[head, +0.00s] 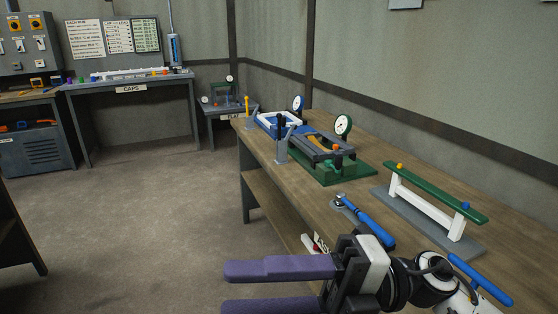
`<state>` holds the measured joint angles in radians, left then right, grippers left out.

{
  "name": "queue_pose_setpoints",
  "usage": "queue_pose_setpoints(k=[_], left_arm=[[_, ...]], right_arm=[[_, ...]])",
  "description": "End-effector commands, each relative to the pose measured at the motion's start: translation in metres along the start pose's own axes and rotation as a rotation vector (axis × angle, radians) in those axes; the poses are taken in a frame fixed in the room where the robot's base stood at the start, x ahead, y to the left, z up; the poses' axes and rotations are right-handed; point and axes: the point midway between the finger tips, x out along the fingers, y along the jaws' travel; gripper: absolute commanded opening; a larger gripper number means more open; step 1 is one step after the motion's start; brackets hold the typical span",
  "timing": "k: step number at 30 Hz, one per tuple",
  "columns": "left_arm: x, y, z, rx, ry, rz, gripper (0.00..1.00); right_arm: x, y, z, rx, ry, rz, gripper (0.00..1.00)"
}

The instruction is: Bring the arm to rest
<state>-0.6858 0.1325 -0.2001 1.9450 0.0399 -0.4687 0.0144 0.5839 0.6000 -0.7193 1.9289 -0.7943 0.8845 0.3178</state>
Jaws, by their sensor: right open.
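My right gripper (228,289) is at the bottom of the head view, with its arm coming in from the lower right. Its two purple fingers point left and stand apart, with nothing visible between them. It shows over the floor in front of the long wooden bench (360,190). A chair frame with white legs and a green top rail (437,190) stands upright on a grey board (425,222) on the bench, apart from the gripper. An orange cap and a blue cap sit on the rail. My left gripper is out of view.
A blue-handled wrench (370,222) lies on the bench beyond my gripper. A blue bar (480,280) shows beside my right arm. A clamping fixture with dials (320,150) stands farther along. A caps table (130,85) is at the back left. The middle floor is clear.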

Motion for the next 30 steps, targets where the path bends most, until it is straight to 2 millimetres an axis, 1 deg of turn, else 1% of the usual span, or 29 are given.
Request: queue_pose_setpoints(k=[1,2,4,5,7,8,9,10,11,12,13,14,15,17,18,20,21,23,24,25,27,30], left_arm=[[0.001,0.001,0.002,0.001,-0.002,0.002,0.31],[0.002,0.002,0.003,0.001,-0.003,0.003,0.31],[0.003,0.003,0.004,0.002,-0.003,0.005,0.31],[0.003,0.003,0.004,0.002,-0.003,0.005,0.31],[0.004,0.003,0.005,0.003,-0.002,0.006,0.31],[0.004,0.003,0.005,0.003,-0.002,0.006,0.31],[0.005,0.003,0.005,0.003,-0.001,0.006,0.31],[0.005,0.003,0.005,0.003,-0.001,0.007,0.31],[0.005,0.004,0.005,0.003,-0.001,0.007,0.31],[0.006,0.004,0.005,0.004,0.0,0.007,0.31],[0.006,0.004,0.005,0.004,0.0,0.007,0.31],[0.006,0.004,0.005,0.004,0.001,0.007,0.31],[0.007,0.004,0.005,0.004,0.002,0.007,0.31],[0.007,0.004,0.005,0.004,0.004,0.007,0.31],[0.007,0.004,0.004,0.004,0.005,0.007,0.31],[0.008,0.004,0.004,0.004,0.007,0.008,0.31],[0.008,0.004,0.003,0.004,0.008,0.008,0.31],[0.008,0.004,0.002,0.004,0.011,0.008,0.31],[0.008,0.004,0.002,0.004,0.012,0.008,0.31],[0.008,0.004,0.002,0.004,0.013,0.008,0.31],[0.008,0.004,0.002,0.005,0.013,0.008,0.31],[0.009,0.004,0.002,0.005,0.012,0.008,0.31]], right_arm=[[-0.001,0.0,0.012,0.084,-0.09,0.124,0.43],[-0.005,0.0,0.021,0.131,-0.149,0.19,0.43],[-0.02,-0.005,0.045,0.248,-0.297,0.331,0.43],[-0.029,-0.011,0.055,0.302,-0.365,0.385,0.43],[-0.055,-0.034,0.077,0.436,-0.531,0.497,0.43],[-0.068,-0.048,0.084,0.496,-0.605,0.538,0.43],[-0.087,-0.07,0.092,0.581,-0.706,0.587,0.43],[-0.101,-0.088,0.096,0.644,-0.781,0.619,0.43],[-0.114,-0.107,0.098,0.706,-0.853,0.645,0.43],[-0.131,-0.132,0.098,0.785,-0.943,0.672,0.43],[-0.143,-0.152,0.096,0.843,-1.008,0.688,0.43],[-0.154,-0.172,0.092,0.9,-1.07,0.701,0.43],[-0.168,-0.199,0.084,0.974,-1.149,0.713,0.43],[-0.186,-0.238,0.068,1.085,-1.262,0.723,0.43],[-0.197,-0.264,0.055,1.157,-1.334,0.725,0.43],[-0.21,-0.3,0.031,1.264,-1.435,0.722,0.43],[-0.217,-0.323,0.014,1.333,-1.496,0.716,0.43],[-0.225,-0.352,-0.013,1.427,-1.578,0.703,0.43],[-0.229,-0.368,-0.03,1.483,-1.624,0.694,0.43],[-0.232,-0.379,-0.041,1.521,-1.655,0.687,0.43],[-0.235,-0.399,-0.066,1.596,-1.713,0.668,0.43],[-0.237,-0.415,-0.089,1.666,-1.764,0.651,0.43]])
